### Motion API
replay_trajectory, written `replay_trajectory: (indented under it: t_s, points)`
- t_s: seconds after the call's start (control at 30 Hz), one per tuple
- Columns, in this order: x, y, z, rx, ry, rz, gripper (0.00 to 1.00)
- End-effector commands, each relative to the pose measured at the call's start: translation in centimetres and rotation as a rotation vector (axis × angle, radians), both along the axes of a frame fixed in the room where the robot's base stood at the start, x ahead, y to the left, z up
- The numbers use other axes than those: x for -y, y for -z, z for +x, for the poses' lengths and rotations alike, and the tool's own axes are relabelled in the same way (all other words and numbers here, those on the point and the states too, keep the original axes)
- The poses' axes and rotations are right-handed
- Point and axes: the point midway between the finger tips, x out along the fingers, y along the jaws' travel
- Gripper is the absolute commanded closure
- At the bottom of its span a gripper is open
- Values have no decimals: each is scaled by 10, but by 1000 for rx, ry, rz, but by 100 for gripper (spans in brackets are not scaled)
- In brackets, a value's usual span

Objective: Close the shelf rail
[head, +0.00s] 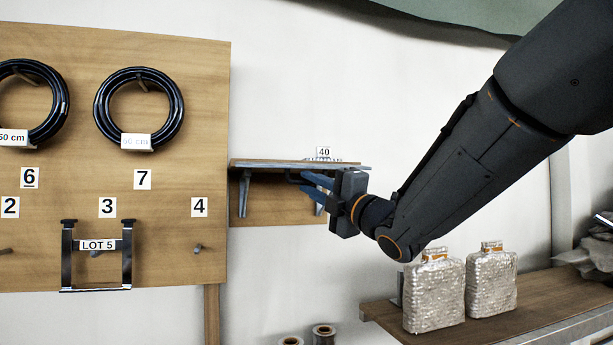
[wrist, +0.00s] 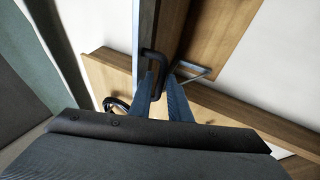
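The wall shelf (head: 262,162) is a small wooden board with a grey rail (head: 345,166) along its front edge. A dark handle (head: 291,178) hangs below that edge, and it shows as a black loop in the wrist view (wrist: 157,54). My gripper (head: 302,181) is below the shelf edge at the handle, with its blue fingers pointing left. In the wrist view my gripper's fingers (wrist: 163,82) stand apart on either side of the handle's lower part. Whether they touch it is hard to tell. My gripper's body hides the shelf's right underside.
Metal brackets (head: 244,192) support the shelf from below. A number 40 tag (head: 323,152) and small metal items stand on it. A pegboard (head: 190,80) with coiled black hoses is at left. Foil-wrapped packs (head: 434,292) stand on a lower wooden bench (head: 385,318).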

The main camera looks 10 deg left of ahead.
Motion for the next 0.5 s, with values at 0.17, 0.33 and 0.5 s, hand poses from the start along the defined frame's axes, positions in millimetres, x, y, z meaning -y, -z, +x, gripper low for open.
replay_trajectory:
  t_s: [0.17, 0.33, 0.5]
  points:
    - [-11, -6, 10, -1, 0, -1, 83]
    - [-13, -5, 13, -2, 1, 0, 83]
    - [-13, -5, 12, -2, 2, 0, 87]
